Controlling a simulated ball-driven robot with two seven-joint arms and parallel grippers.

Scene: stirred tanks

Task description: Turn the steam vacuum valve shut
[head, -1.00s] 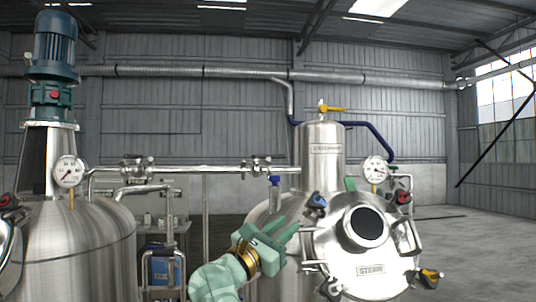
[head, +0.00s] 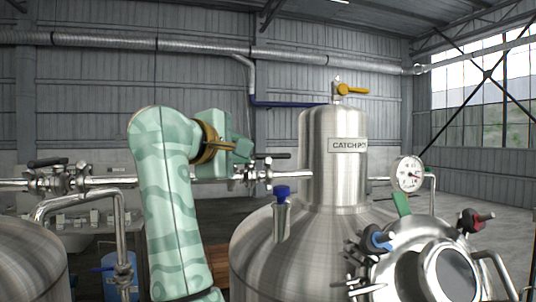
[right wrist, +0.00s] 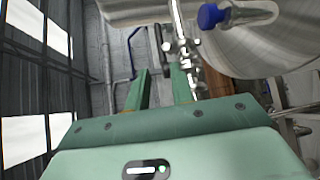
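A valve with a black lever (head: 272,157) sits on the steel pipe left of the catch pot, its lever lying roughly along the pipe. It also shows in the right wrist view (right wrist: 183,47), ahead of the fingers. No readable label says which valve is the steam vacuum one. My right gripper (head: 243,150) is just left of this valve in the head view, partly hidden behind its own wrist. In the right wrist view its two green fingers (right wrist: 160,88) are apart with nothing visibly held between them. My left gripper is out of view.
The catch pot (head: 334,180) stands right of the valve, with a yellow-handled valve (head: 350,90) on top. A blue-handled valve (head: 283,192) rises from the tank (head: 255,255). Another black-lever valve (head: 48,163) is at left. A gauge (head: 408,174) stands at right.

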